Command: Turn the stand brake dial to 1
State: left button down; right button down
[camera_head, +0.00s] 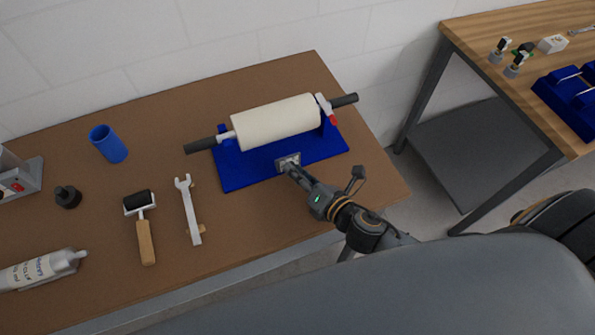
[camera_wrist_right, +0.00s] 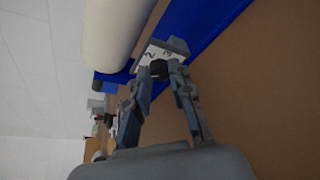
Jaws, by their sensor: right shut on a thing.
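The blue stand (camera_head: 240,177) holds a cream roller (camera_head: 277,121) with dark handles at both ends. A light plate with dark marks (camera_head: 283,158) sits at the stand's front edge; it also shows in the wrist view (camera_wrist_right: 176,45). The dark brake dial (camera_wrist_right: 158,69) is in front of this plate, between the fingers. My right gripper (camera_head: 291,166) reaches in from the lower right and is shut on the dial; it shows in the wrist view (camera_wrist_right: 161,75). The dial's setting cannot be read. My left gripper is not in view.
A blue cup (camera_head: 108,144), a small black object (camera_head: 67,196), a hand roller (camera_head: 143,226), a wrench (camera_head: 189,210) and a white bottle (camera_head: 38,270) are on the brown table, left of the stand. A wooden workbench (camera_head: 480,45) stands at the right. The table's front edge is near my arm.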

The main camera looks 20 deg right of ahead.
jog(key=shift+w+r, duration=0.1)
jog(key=c, duration=1.2)
grip_release()
jog(key=shift+o, duration=0.2)
jog(key=shift+s, duration=0.2)
jog(key=v, duration=1.1)
jog(key=shift+s+d, duration=0.2)
jog(key=shift+s, duration=0.15)
